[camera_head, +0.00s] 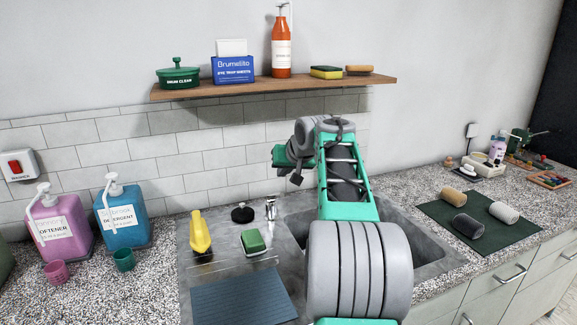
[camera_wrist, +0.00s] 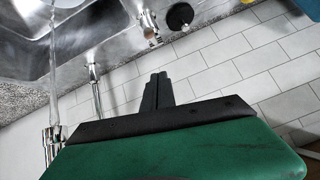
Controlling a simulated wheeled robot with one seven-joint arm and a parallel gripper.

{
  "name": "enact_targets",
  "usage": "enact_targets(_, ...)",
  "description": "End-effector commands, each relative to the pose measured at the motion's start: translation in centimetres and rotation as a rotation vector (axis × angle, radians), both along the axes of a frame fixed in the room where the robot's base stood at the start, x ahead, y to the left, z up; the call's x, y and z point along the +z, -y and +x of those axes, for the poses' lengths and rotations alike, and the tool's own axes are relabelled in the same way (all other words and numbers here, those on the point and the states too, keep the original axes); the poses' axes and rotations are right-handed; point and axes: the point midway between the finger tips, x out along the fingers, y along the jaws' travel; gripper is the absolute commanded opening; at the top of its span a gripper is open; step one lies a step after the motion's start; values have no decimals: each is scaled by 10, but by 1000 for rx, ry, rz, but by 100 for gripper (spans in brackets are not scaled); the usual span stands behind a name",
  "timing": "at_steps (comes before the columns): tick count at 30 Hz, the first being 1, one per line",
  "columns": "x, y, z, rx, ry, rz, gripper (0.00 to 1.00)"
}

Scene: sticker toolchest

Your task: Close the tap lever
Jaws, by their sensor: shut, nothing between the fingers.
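The wrist view is upside down, with the sink at its top. A chrome tap column (camera_wrist: 95,88) stands at the back of the sink, left of my gripper (camera_wrist: 157,78). A chrome spout end (camera_wrist: 52,140) shows at the far left, with what looks like a water stream (camera_wrist: 53,70) running from it towards the basin. A small chrome fitting (camera_wrist: 149,25), possibly the lever, stands beyond my fingertips, apart from them. It also shows in the head view (camera_head: 270,207). My gripper is shut and empty. My arm hides the main tap in the head view.
A round black plug (camera_head: 242,213) lies beside the small fitting. A yellow bottle (camera_head: 200,235) and a green sponge (camera_head: 253,243) stand left of the sink basin (camera_head: 428,250). The tiled wall (camera_head: 150,150) and wooden shelf (camera_head: 275,84) bound the space behind my arm.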

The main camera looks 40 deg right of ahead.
Motion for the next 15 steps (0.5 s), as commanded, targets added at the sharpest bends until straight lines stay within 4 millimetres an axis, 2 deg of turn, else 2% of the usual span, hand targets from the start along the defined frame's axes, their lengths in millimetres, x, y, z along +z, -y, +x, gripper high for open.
enact_targets(1, -8, 0, 8, 3, -2, 2, 0)
enact_targets(6, -31, -9, -6, 0, 0, 0, 0)
enact_targets(15, -41, -12, -11, 0, 0, -2, 0)
